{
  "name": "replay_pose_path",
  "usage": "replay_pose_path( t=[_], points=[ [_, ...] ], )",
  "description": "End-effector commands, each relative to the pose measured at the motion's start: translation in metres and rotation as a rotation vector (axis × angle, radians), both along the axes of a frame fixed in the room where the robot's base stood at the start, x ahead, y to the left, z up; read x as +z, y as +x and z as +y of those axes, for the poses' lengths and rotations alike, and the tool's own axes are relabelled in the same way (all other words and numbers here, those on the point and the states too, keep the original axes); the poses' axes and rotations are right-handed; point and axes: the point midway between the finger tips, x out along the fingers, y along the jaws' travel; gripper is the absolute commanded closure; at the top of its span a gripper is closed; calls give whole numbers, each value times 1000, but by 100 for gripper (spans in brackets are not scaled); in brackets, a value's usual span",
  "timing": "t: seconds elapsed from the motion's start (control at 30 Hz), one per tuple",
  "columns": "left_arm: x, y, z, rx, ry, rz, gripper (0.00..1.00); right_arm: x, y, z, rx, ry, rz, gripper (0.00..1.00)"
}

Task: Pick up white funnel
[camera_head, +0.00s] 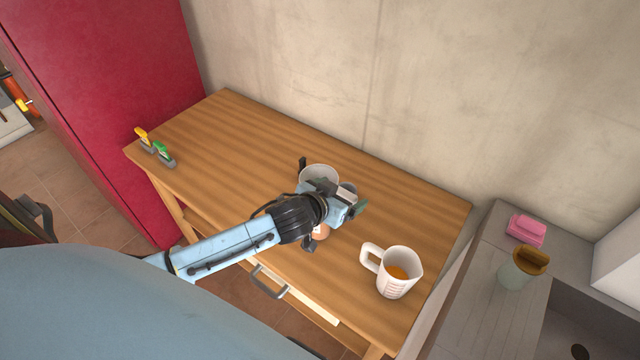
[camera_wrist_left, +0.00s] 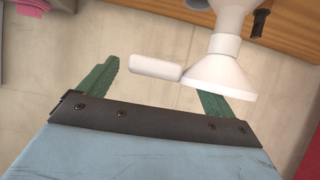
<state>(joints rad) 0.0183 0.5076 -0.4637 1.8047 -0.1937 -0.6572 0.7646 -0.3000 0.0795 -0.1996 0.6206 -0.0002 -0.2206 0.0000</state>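In the left wrist view the white funnel (camera_wrist_left: 222,75) has its wide rim and flat side tab (camera_wrist_left: 156,67) close to my left gripper (camera_wrist_left: 160,80). The green fingers are spread apart. The tab shows between them, and the rim covers part of the right finger. I cannot tell whether they touch. In the head view my left gripper (camera_head: 350,198) is above the middle of the wooden table, and the arm hides much there. A round white rim (camera_head: 318,171) shows just behind it; I cannot tell whether this is the funnel. My right gripper is not in view.
A white measuring jug (camera_head: 398,274) with orange liquid stands at the table's right front. The wooden table (camera_head: 235,130) is clear at back left. A counter with a pink sponge (camera_head: 526,229) is on the right.

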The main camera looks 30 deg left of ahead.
Motion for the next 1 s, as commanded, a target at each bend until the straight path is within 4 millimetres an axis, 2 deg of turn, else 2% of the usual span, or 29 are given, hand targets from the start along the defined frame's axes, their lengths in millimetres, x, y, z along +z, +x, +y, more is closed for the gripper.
replay_pose_path(
  t=[0.03,0.33,0.7,0.83,1.0],
  points=[
    [0,0,0,0,0,0,16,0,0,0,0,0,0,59],
    [0,0,0,0,-1,1,55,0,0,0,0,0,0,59],
    [-1,-1,0,1,-1,4,56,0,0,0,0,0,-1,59],
    [6,-1,0,1,-2,2,57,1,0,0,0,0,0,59],
    [37,0,0,0,-2,-2,83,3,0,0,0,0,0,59]
  ],
)
